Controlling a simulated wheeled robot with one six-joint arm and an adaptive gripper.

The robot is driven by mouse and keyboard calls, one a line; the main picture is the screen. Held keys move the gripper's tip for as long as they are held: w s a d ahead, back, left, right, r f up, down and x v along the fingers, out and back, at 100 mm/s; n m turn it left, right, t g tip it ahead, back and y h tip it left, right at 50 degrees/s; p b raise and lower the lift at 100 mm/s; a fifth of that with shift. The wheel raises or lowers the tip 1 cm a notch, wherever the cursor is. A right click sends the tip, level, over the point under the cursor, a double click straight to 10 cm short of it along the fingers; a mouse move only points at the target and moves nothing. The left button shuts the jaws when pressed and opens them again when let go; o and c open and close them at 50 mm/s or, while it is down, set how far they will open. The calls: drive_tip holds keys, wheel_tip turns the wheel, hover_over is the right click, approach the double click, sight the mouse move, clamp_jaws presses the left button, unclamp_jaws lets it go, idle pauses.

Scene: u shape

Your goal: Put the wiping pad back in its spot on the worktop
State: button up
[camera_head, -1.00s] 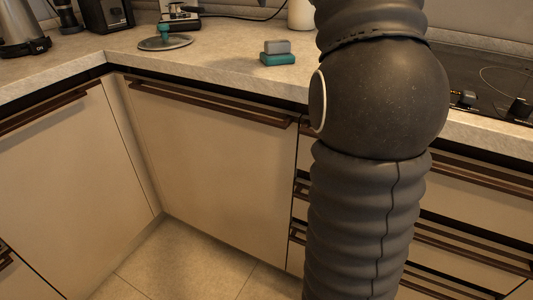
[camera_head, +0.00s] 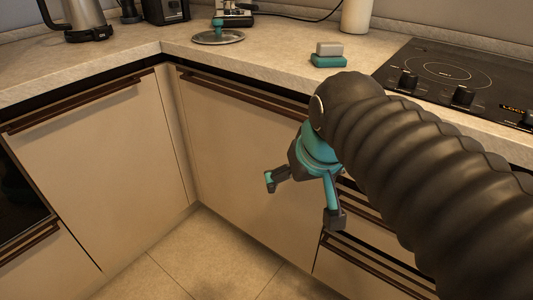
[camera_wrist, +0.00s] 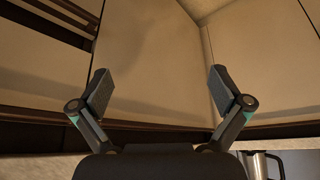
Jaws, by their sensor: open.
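The wiping pad (camera_head: 328,54), a small block with a grey top and a teal base, sits on the worktop (camera_head: 280,62) near its front edge, left of the cooktop. My gripper (camera_head: 304,199) is open and empty, with its teal fingers spread. It hangs in front of the cabinet doors, below the worktop edge and apart from the pad. In the wrist view the two fingers (camera_wrist: 160,92) stand wide apart with nothing between them. The pad does not show in the wrist view.
A round metal plate with a teal-handled item (camera_head: 218,36) stands left of the pad. A black cooktop (camera_head: 450,75) lies to the right, a white cylinder (camera_head: 356,16) behind. A kettle (camera_head: 85,20) stands at far left. Cabinet handles (camera_head: 245,95) protrude below the worktop.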

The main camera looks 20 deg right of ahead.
drive_tip(key=s+a+f, duration=0.1)
drive_tip(key=s+f, duration=0.3)
drive_tip(key=f, duration=0.2)
drive_tip(key=shift+f, duration=0.25)
